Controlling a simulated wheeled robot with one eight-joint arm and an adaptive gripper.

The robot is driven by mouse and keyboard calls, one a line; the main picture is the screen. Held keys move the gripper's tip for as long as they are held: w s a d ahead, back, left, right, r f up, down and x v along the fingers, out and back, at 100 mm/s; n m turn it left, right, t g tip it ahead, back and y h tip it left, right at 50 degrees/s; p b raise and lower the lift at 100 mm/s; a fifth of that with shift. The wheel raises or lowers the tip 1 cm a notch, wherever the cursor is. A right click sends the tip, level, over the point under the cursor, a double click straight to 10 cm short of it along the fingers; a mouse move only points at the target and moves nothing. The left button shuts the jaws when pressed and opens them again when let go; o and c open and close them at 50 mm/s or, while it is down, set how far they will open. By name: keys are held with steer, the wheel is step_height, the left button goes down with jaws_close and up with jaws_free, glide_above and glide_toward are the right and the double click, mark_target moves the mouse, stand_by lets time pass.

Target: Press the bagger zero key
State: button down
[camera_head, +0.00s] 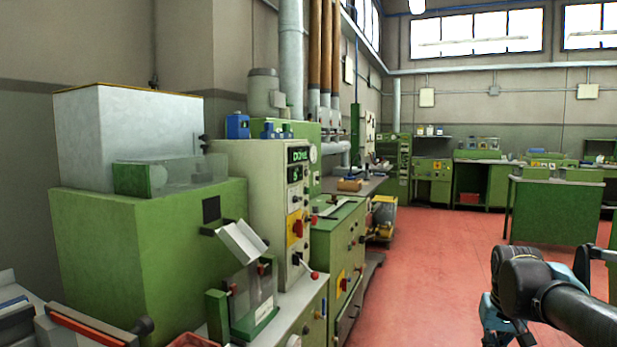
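A pale control cabinet (262,190) stands at centre left, with dark displays (297,155) reading "DONE" and what looks like "5". Below them are a red switch on a yellow plate (295,228) and small controls. It may be the bagger, but I cannot read a name on it. I cannot pick out a zero key. My arm (560,295) enters at the lower right. What seems to be my gripper (492,318), dark with teal parts, is at the bottom edge, partly cut off and well apart from the cabinet. Its fingers are not clear.
A green machine with a pale hopper (130,135) fills the left. A small green stand with a tilted pale plate (243,243) is in front of the cabinet. Green benches (555,210) stand at the back right. The red floor (430,270) between is clear.

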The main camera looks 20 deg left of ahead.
mark_target(308, 173)
steer(key=w+a+r+t+y, duration=0.2)
steer(key=w+a+r+t, duration=0.1)
steer(key=w+a+r, duration=0.75)
steer(key=w+a+r+t+y, duration=0.2)
steer(key=w+a+r, duration=0.5)
steer(key=w, duration=0.7)
steer(key=w+a+r+m+t+y, duration=0.1)
steer(key=w+a+r+y, duration=0.1)
steer(key=w+a+r, duration=0.3)
steer(key=w+a+r+m+t+y, duration=0.1)
steer(key=w+a+r, duration=0.5)
steer(key=a, duration=0.7)
steer(key=w+a+r+m+t+y, duration=0.1)
steer(key=w+a+r, duration=0.4)
steer(key=a, duration=0.5)
steer(key=shift+w+r+m+t+y, duration=0.3)
steer(key=shift+w+r+t+y, duration=0.15)
steer(key=shift+y, duration=0.65)
steer(key=shift+s, duration=0.1)
steer(key=a, duration=0.8)
steer(key=shift+w+a, duration=0.4)
steer(key=shift+a, duration=0.15)
